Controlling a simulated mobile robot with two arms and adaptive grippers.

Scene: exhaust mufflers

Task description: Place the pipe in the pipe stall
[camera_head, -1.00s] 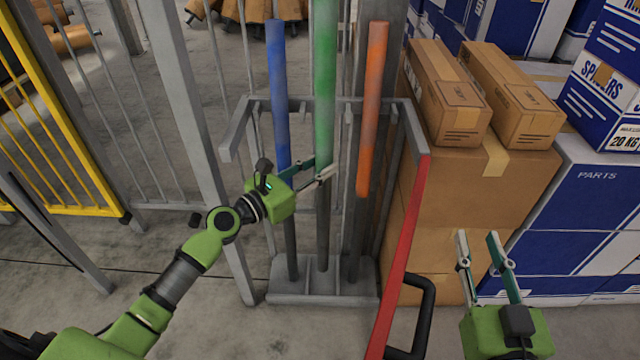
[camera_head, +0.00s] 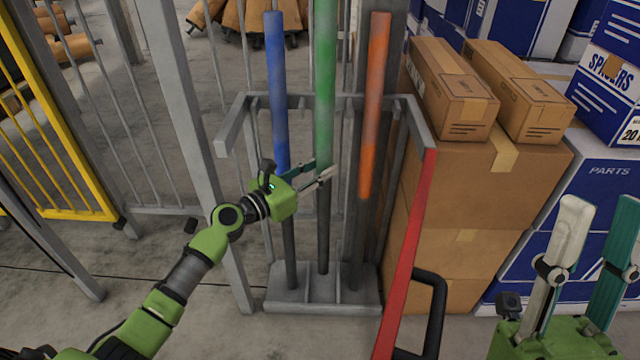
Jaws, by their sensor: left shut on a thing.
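The grey metal pipe stall (camera_head: 285,305) stands upright in the middle, with an upper rail and a divided base. Three upright pipes stand in it: a blue pipe (camera_head: 277,90) at left, a green pipe (camera_head: 325,60) in the middle and an orange pipe (camera_head: 374,100) at right. Each has a dark grey lower part. The green pipe's lower end reaches the base; exact seating is hard to see. My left gripper (camera_head: 324,168) is shut on the green pipe around its colour change. My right gripper (camera_head: 601,206) is open and empty at the lower right.
Cardboard boxes (camera_head: 480,190) and blue-white cartons (camera_head: 600,210) stand right of the stall. A red bar (camera_head: 408,255) with a black handle (camera_head: 432,315) is at its front right. A grey fence (camera_head: 180,120) and yellow gate (camera_head: 60,140) are at left.

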